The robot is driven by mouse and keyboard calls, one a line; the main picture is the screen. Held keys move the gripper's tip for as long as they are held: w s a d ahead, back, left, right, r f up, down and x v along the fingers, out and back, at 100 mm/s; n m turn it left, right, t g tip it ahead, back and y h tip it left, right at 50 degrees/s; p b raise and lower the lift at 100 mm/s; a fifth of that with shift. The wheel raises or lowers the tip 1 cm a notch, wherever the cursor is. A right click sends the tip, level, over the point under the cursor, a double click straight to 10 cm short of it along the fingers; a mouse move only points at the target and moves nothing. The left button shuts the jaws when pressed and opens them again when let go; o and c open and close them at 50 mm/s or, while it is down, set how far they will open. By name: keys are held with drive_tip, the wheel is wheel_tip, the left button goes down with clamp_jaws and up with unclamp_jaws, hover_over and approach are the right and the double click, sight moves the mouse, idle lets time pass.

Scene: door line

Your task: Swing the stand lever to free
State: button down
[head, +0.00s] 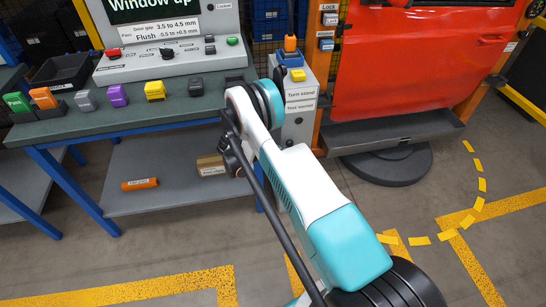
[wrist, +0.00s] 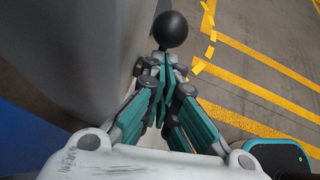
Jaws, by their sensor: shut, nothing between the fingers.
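A round black ball knob (wrist: 170,30) shows in the wrist view, in front of my fingertips and close beside a large grey surface. It looks like the end of the stand lever, but its shaft is hidden. My gripper (wrist: 163,58) is shut and empty, its tips just short of the knob; I cannot tell whether they touch it. In the head view, the grey "Turn stand" post (head: 301,119) stands between the bench and the red door. My arm covers part of the post there, and I cannot make out my fingertips or the ball knob.
The red door (head: 405,62) stands on a grey stand with a round dark base (head: 387,165). The workbench (head: 190,108) with coloured blocks is at the left. Floor marked with yellow lines (head: 483,270) is open at the lower right.

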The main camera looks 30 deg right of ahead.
drive_tip(key=shift+d+r, duration=0.1)
drive_tip(key=shift+d, duration=0.15)
drive_tip(key=shift+s+d+r+y+p, duration=0.1)
drive_tip(key=shift+d+r+y+p, duration=0.2)
drive_tip(key=shift+y, duration=0.2)
idle(0.6)
drive_tip(key=shift+s+d+r+t+y+p, duration=0.15)
drive_tip(key=shift+d+r+y+p, duration=0.1)
drive_tip(key=shift+d+y+p, duration=0.25)
drive_tip(key=shift+s+d+r+t+y+p, duration=0.15)
drive_tip(key=shift+d+r+y+p, duration=0.1)
drive_tip(key=shift+y, duration=0.45)
drive_tip(key=s+d+t+y, duration=0.1)
drive_tip(key=s+d+y, duration=0.1)
drive_tip(key=d+y, duration=0.3)
drive_tip(key=shift+s+d+r+m+t+y, duration=0.15)
drive_tip(key=shift+d+r+m+t+y, duration=0.2)
drive_tip(key=shift+d, duration=1.3)
drive_tip(key=shift+f, duration=0.1)
